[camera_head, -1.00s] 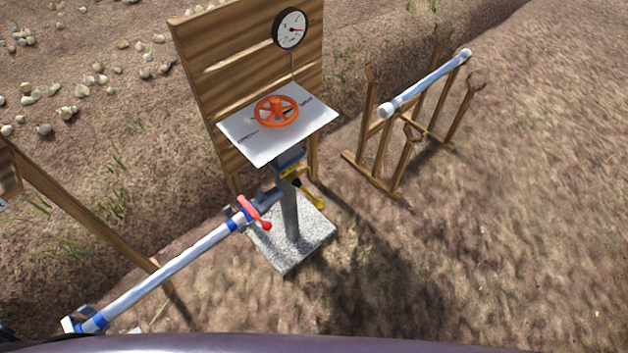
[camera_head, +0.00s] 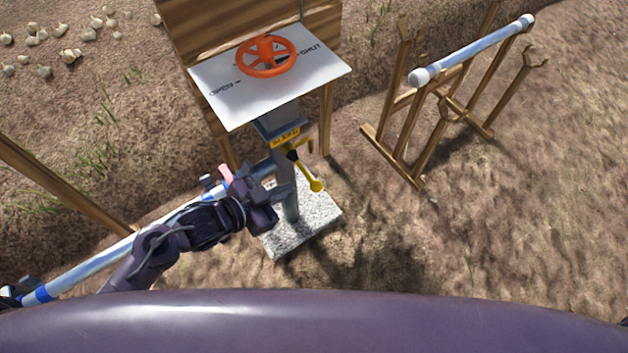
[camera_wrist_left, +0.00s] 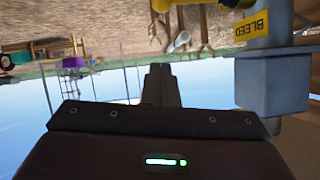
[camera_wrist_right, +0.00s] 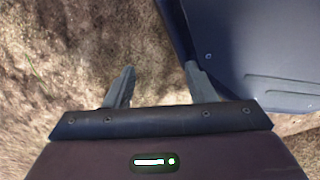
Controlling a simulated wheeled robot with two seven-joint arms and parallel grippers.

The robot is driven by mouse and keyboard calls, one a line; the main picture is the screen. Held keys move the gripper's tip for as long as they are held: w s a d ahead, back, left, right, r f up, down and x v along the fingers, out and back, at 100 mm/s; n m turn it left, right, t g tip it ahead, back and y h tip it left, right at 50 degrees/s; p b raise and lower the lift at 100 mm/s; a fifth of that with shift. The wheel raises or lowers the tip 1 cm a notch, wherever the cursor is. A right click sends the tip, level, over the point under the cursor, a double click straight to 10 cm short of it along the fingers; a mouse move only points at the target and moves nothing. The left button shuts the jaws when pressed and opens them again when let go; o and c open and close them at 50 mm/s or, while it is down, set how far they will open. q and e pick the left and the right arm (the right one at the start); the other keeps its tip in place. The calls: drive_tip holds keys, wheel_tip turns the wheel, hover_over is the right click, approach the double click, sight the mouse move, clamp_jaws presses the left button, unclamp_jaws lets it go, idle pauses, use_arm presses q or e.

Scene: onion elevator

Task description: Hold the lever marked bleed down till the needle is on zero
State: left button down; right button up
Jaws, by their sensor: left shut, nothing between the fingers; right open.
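In the left wrist view the plate (camera_wrist_left: 252,27) reads BLEED. My left gripper (camera_head: 284,190) is shut and empty beside the post, left of the lever and apart from its yellow end. Its closed fingers (camera_wrist_left: 161,72) also show in the left wrist view. My right gripper (camera_wrist_right: 158,82) is open and empty over bare ground, outside the head view. The gauge with the needle is out of frame now.
An orange handwheel (camera_head: 267,56) sits on a white panel (camera_head: 225,98) above the post. A silver-blue pipe (camera_head: 95,262) runs to the post behind my left arm. A wooden rack (camera_head: 415,170) holding a white tube (camera_head: 475,48) stands right.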

use_arm(q)
drive_tip(key=shift+s+d+r, duration=0.15)
drive_tip(key=shift+d+r, duration=0.05)
drive_tip(key=shift+r, duration=0.15)
use_arm(e)
drive_tip(key=shift+w+f, duration=0.1)
use_arm(q)
hover_over(312, 185)
drive_tip(key=s+d, duration=0.1)
drive_tip(key=s, duration=0.1)
wheel_tip(312, 185, down, 4)
drive_tip(key=f, duration=0.2)
drive_tip(key=b, duration=0.1)
drive_tip(key=shift+w+a+f, duration=0.15)
drive_tip(key=shift+w+f, duration=0.1)
drive_tip(key=shift+f, duration=0.15)
drive_tip(key=shift+a+f, duration=0.25)
drive_tip(key=shift+f, duration=0.4)
use_arm(e)
drive_tip(key=shift+w+a+r, duration=0.15)
drive_tip(key=shift+w, duration=0.4)
drive_tip(key=shift+w+a+r, duration=0.1)
drive_tip(key=shift+w, duration=0.45)
use_arm(q)
drive_tip(key=shift+w, duration=0.1)
use_arm(e)
drive_tip(key=shift+f, duration=0.1)
